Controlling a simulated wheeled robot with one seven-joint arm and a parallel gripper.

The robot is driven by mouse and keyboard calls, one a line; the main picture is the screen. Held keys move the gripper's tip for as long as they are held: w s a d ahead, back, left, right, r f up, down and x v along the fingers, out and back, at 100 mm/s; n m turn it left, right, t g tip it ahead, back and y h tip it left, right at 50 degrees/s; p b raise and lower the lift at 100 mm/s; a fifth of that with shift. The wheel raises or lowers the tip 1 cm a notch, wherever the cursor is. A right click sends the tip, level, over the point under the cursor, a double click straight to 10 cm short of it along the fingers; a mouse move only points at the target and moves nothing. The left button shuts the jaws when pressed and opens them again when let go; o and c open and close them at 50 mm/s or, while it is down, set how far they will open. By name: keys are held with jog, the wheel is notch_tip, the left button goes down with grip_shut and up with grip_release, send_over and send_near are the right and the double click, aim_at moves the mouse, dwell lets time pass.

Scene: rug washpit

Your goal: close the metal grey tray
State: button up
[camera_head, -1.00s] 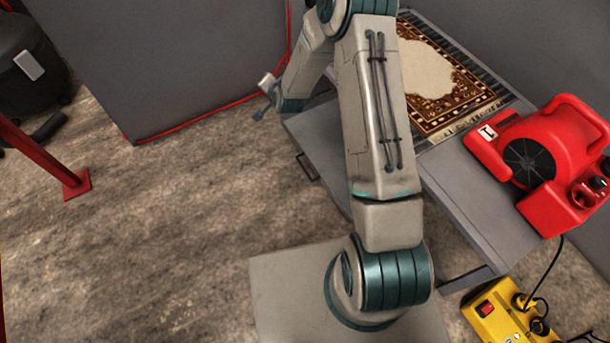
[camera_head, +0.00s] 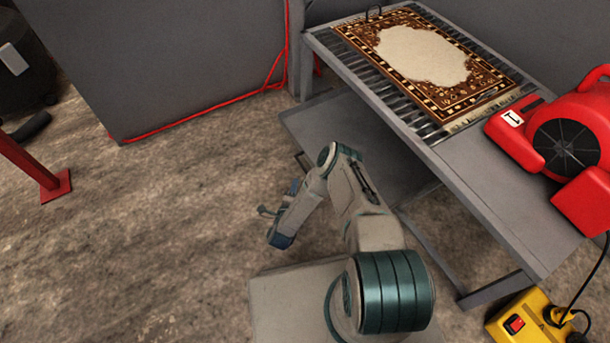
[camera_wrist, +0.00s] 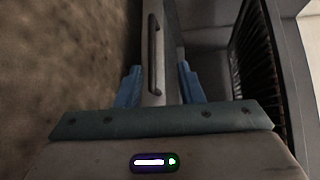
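The metal grey tray (camera_head: 335,130) is pulled out to the left from under the grey table in the head view. The wrist view shows its front panel with a long dark handle (camera_wrist: 153,60) standing out from it. My gripper (camera_wrist: 160,85) is open and empty, its blue fingers spread apart. In the wrist view the tray's front lies ahead of and between the fingers; I cannot tell whether they touch it. In the head view my gripper (camera_head: 280,238) is low, beside the tray's front side, and my arm hides the tray's near part.
The grey table (camera_head: 495,195) above the tray bears a patterned rug (camera_head: 490,83) on a slatted rack and a red blower (camera_head: 570,145). A yellow power box (camera_head: 515,322) stands on the floor at lower right. A red post (camera_head: 35,170) stands at left. Bare floor lies left of the tray.

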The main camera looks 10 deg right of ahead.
aim_at(305, 169)
jog(key=shift+m+h, duration=0.4)
jog(key=w+d+f+b, duration=0.1)
jog(key=w+d+b, duration=0.1)
jog(key=w, duration=0.1)
jog(key=w+d+f+b, duration=0.1)
jog(key=w+d+b, duration=0.1)
jog(key=w, duration=0.1)
jog(key=w+d+f+b, duration=0.2)
jog(key=w, duration=0.1)
jog(key=shift+w+d+r, duration=0.1)
jog(key=shift+w+d, duration=0.15)
jog(key=shift+w, duration=0.35)
grip_shut()
